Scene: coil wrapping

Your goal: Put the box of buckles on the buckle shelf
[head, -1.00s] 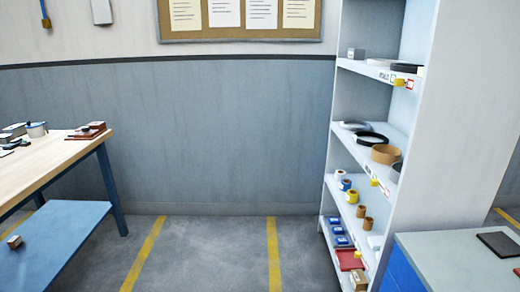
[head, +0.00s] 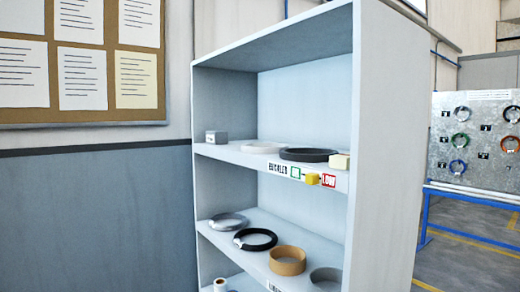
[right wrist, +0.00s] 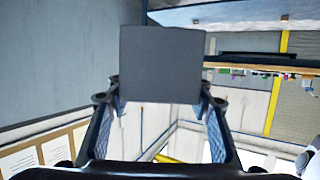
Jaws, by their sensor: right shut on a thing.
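The buckle shelf (head: 240,152) is the upper board of a grey-white shelf unit in the head view. Its front edge carries a "BUCKLES" label, a green and a red "LOW" mark and a yellow slider (head: 312,179). In the right wrist view my right gripper (right wrist: 160,92) is shut on a dark grey box (right wrist: 162,50), held between its two fingers. The box's contents do not show. Neither gripper shows in the head view, so the held box's distance from the shelf cannot be told. My left gripper is not in view.
Coils, including a tan one (head: 287,260), lie on the board below. A side panel (head: 385,150) closes the unit's right side.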

